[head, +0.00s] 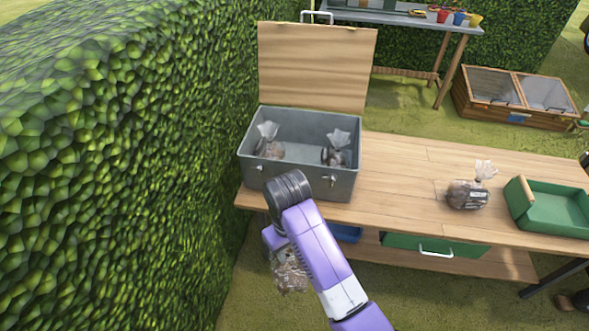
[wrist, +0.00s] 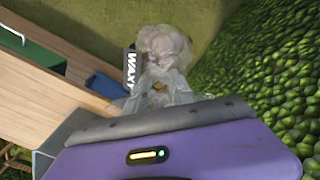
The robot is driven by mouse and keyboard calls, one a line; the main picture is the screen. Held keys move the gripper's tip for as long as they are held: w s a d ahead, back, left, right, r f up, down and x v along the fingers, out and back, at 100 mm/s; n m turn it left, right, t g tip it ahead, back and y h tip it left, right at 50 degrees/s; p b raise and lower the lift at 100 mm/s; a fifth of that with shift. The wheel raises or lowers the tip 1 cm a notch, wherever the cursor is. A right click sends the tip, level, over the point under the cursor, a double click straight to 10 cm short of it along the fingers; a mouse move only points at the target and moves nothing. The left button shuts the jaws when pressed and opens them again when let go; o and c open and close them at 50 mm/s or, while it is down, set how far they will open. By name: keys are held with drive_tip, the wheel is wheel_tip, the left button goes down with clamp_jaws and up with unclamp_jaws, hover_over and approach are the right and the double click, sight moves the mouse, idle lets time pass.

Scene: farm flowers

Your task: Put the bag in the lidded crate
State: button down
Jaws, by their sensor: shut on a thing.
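The lidded crate (head: 300,180) is a grey metal box at the left end of the wooden bench. Its wooden lid (head: 315,65) stands open at the back. Two clear bags, a left one (head: 268,140) and a right one (head: 337,148), are inside it. Another bag (head: 468,193) stands on the bench to the right. My gripper (head: 275,243) is in front of the crate, below its rim, and shut on a bag (head: 289,272) that hangs beside the bench's front edge.
The bench top (head: 410,165) is clear between the crate and the bag on the right. A green tray (head: 555,210) stands at the right. A tall hedge (head: 110,150) rises close on the left. A green drawer (head: 435,247) is under the bench top.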

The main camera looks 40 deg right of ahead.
drive_tip(key=d+r+m+p, duration=0.2)
drive_tip(key=d+r+m, duration=0.25)
drive_tip(key=d, duration=0.55)
drive_tip(key=d+r+m+p, duration=0.25)
drive_tip(key=d+m, duration=0.35)
drive_tip(key=d, duration=0.3)
drive_tip(key=s+d+r+m, duration=0.2)
drive_tip(key=d+m, duration=0.3)
drive_tip(key=m, duration=0.5)
drive_tip(key=s+d+r+m+p, duration=0.1)
drive_tip(key=s+d+m, duration=0.3)
drive_tip(key=m, duration=0.5)
drive_tip(key=s+d+r+m, duration=0.3)
drive_tip(key=d+m, duration=0.3)
drive_tip(key=m, duration=0.4)
drive_tip(key=shift+d+m+p, duration=0.35)
drive_tip(key=shift+s, duration=0.1)
